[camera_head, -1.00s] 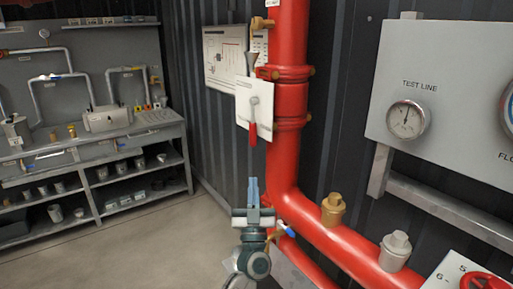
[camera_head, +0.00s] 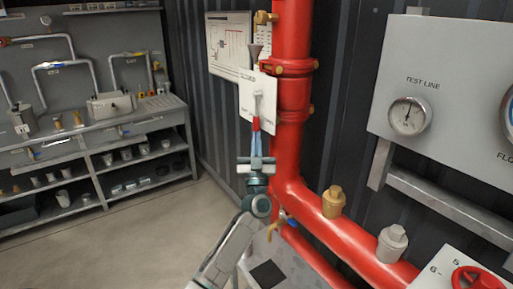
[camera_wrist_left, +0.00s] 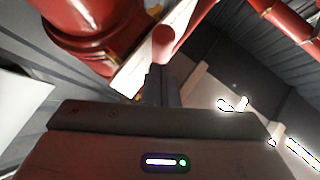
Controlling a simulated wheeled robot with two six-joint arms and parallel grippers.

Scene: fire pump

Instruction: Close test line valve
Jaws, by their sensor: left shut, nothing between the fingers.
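The valve's lever with a red handle (camera_head: 256,124) hangs pointing down in front of a white plate (camera_head: 262,97) by the vertical red pipe. My left gripper (camera_head: 257,143) is shut, pointing up, with its fingertips at the lower end of the handle. In the left wrist view the shut fingers (camera_wrist_left: 161,84) point at the round red handle end (camera_wrist_left: 167,42) and partly overlap it; I cannot tell whether they touch. Nothing is between the fingers. My right gripper is not in view.
The red pipe (camera_head: 293,95) stands just right of the lever and bends toward the lower right. A grey panel with a TEST LINE gauge (camera_head: 408,116) and a red handwheel (camera_head: 478,281) are at the right. A workbench (camera_head: 100,130) stands at the left, with clear floor before it.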

